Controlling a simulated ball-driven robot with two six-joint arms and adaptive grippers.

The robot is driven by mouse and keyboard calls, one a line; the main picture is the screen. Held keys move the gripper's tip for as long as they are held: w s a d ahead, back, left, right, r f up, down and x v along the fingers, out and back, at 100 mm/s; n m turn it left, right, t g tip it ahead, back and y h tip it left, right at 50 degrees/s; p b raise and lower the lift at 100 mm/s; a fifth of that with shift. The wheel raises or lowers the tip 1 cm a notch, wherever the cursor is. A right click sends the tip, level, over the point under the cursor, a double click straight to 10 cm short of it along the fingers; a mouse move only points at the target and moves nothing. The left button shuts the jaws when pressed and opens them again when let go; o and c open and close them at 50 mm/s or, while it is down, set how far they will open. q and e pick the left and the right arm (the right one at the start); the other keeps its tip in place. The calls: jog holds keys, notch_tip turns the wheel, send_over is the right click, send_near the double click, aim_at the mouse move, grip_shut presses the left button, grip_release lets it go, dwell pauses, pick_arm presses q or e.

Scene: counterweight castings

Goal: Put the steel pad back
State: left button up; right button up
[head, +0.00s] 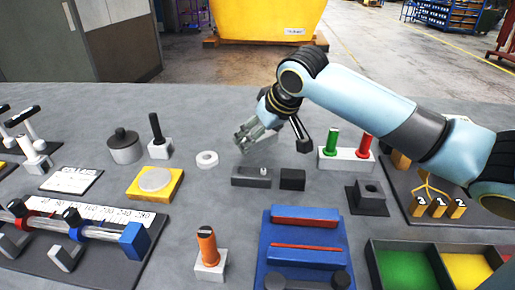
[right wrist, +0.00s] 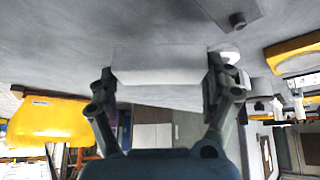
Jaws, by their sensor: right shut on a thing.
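My right gripper (head: 243,137) is above the middle of the grey table, its arm reaching in from the right. In the right wrist view its two fingers (right wrist: 162,85) are shut on the sides of a pale grey, plain rectangular block (right wrist: 160,65), which I take to be the steel pad. In the head view the block (head: 266,141) shows only in part behind the fingers and wrist. I cannot tell whether it touches the table. My left gripper is not in view.
A white ring (head: 207,159) lies left of the gripper. In front are a dark slotted base (head: 250,182) and a black block (head: 292,180). A yellow plate bears a round grey disc (head: 155,179). A white stand holds green and red pegs (head: 346,158). Bare table lies behind.

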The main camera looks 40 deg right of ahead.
aim_at(258, 158)
jog(key=shift+w+d+f, duration=0.25)
jog(key=shift+w+f, duration=0.1)
jog(key=shift+w, duration=0.1)
jog(key=shift+w+d+f, duration=0.2)
jog(key=shift+w+f, duration=0.1)
jog(key=shift+w, duration=0.15)
notch_tip(258, 158, down, 4)
jog(key=shift+r, duration=0.15)
jog(key=o, duration=1.5)
jog(key=shift+s, duration=0.1)
jog(key=shift+o, duration=0.2)
jog(key=p+v, duration=0.1)
jog(key=v, duration=0.9)
jog(key=shift+s+r, duration=0.1)
jog(key=shift+r, duration=0.2)
jog(key=shift+s+a+r, duration=0.15)
jog(key=shift+s+r, duration=0.25)
jog(key=shift+r, duration=0.15)
